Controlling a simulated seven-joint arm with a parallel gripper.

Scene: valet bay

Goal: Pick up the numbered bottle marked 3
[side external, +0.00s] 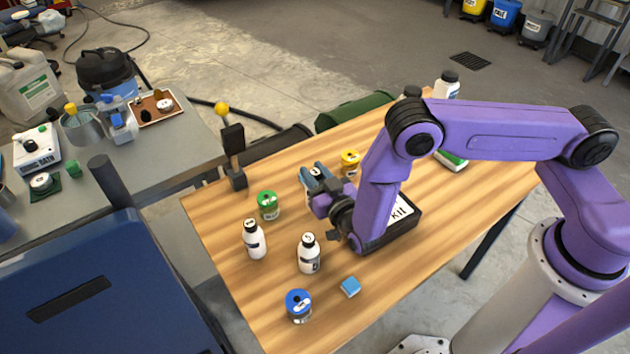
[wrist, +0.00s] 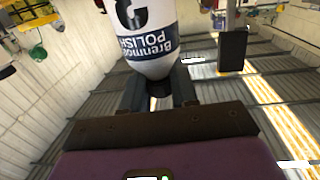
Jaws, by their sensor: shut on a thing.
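My gripper (side external: 316,186) is shut on a white polish bottle (wrist: 147,52), which fills the top middle of the wrist view. There, the bottle's narrow end points down between my fingers (wrist: 162,92). Its label reads upside down, and the large numeral is cut off by the frame edge, so I cannot read it for certain. In the side view my gripper largely hides it. Two other white bottles with dark caps stand upright on the wooden table (side external: 225,215): a left one (side external: 255,241) and a right one (side external: 308,256). Their cap marks are too small to read surely.
A green jar (side external: 268,206), a yellow jar (side external: 350,162), a blue jar (side external: 298,307) and a blue block (side external: 350,287) stand around my gripper. A black kit box (side external: 405,232) sits under my arm.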

